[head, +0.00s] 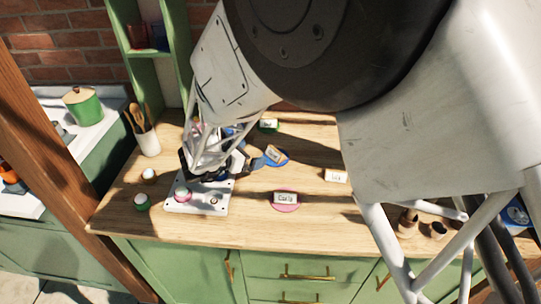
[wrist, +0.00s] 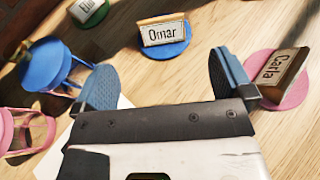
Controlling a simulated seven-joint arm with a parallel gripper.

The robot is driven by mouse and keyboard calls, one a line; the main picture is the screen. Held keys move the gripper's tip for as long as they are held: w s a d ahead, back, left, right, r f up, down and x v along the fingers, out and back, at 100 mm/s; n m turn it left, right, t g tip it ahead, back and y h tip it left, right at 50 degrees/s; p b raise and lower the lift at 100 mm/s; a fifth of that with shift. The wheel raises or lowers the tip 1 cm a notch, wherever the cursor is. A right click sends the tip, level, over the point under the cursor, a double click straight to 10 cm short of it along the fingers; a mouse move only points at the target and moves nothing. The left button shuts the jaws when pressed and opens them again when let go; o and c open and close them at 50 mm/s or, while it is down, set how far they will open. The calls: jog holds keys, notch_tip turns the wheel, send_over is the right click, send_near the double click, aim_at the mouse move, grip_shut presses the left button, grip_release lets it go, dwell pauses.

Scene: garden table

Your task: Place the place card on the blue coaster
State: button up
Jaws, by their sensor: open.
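The blue coaster (head: 285,161) lies on the wooden counter with a place card (head: 273,154) on it. In the wrist view, that card (wrist: 163,34) reads Omar and stands on the blue coaster (wrist: 166,51). Another place card (head: 336,176) lies right of it on bare wood; its name is too small to read surely. A card reading Carla (head: 285,198) stands on a pink coaster (head: 286,208). My gripper (wrist: 165,82) is open and empty, its blue fingers apart, in front of the Omar card. In the head view, it is left of the blue coaster, partly hidden by my arm.
A green coaster with a card (head: 268,124) is at the back. Blue (wrist: 45,66) and pink (wrist: 24,130) stool-like items are left in the wrist view. Dark cups (head: 408,222) stand right. Wood between the cards is free.

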jog(key=shift+r, duration=0.1)
jog(key=w+d+r+n+t+y, duration=0.1)
jog(key=w+d+r+n+y, duration=0.15)
jog(key=r+n+y, duration=0.4)
jog(key=w+d+r+n+t+y, duration=0.1)
jog(key=d+r+n+t+y, duration=0.2)
jog(key=r+n, duration=0.65)
jog(key=s+d+r+n+g+y, duration=0.35)
jog(key=s+d+n, duration=0.35)
jog(key=n, duration=0.4)
jog(key=s+d+n+g+h, duration=0.1)
jog(key=s+d+n+g, duration=0.1)
jog(key=s+d+n, duration=0.4)
jog(key=s+d+n+g+h, duration=0.1)
jog(key=s+d+n+g, duration=0.2)
jog(key=s, duration=0.9)
jog(key=s+d+n+g+h, duration=0.1)
jog(key=s+d+n+g, duration=0.1)
jog(key=s+d+n, duration=0.6)
jog(key=shift+s+d+r+n+h, duration=0.3)
jog(key=shift+s+d+n, duration=0.1)
jog(key=shift+s, duration=0.15)
